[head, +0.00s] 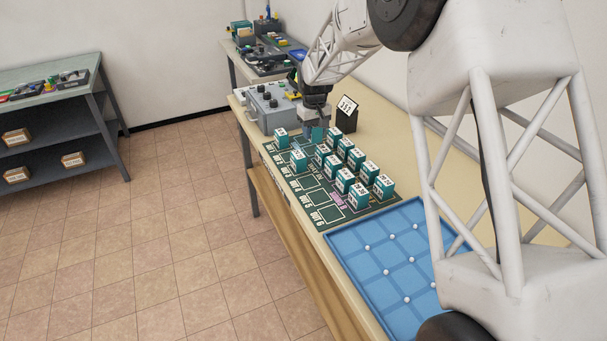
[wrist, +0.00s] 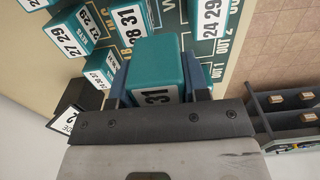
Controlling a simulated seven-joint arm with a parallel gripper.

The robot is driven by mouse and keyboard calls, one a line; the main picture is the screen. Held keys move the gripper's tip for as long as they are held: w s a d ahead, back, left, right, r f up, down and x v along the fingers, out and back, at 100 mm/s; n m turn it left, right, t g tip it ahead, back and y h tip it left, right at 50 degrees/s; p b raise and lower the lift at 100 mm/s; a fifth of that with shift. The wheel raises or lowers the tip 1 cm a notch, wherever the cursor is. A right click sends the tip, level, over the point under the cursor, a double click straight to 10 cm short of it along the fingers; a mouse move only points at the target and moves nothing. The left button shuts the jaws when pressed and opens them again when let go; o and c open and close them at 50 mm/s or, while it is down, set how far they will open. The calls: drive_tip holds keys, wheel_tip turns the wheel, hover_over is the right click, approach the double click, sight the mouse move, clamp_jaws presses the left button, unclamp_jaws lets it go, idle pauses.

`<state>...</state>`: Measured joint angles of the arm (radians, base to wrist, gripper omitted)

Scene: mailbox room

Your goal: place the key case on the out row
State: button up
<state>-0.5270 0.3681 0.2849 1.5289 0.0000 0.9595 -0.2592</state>
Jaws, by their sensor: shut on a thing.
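My gripper (head: 317,133) is shut on a teal key case (wrist: 155,62) with a white label reading 31. The same case (head: 318,135) shows only in small part in the head view. It is over the far end of the dark green mat (head: 331,215); whether it touches the mat is unclear. The out row runs along the mat's left side, with labels OUT 1 to OUT 6. Teal cases stand by OUT 1 (head: 281,137) and OUT 2 (head: 298,161). The nearer out squares look empty.
Several numbered teal cases (head: 358,196) stand in rows right of the out row, close to my gripper. A black number sign (head: 347,112) stands behind it. A grey control box (head: 270,105) is to its left. A blue tray (head: 390,255) lies at the near end.

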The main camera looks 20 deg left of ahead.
drive_tip(key=s+d+f, duration=0.1)
drive_tip(key=s+d, duration=0.2)
drive_tip(key=s, duration=0.5)
drive_tip(key=s+d+f, duration=0.1)
drive_tip(key=s+d, duration=0.3)
drive_tip(key=s, duration=0.4)
drive_tip(key=s+d+f, duration=0.2)
drive_tip(key=s+d, duration=0.1)
drive_tip(key=s, duration=0.5)
drive_tip(key=shift+d, duration=0.2)
drive_tip(key=shift+w+a, duration=0.1)
hover_over(308, 182)
drive_tip(key=shift+f, duration=0.8)
drive_tip(key=shift+f, duration=1.75)
drive_tip(key=shift+f, duration=0.1)
drive_tip(key=o, duration=1)
drive_tip(key=shift+c, duration=0.2)
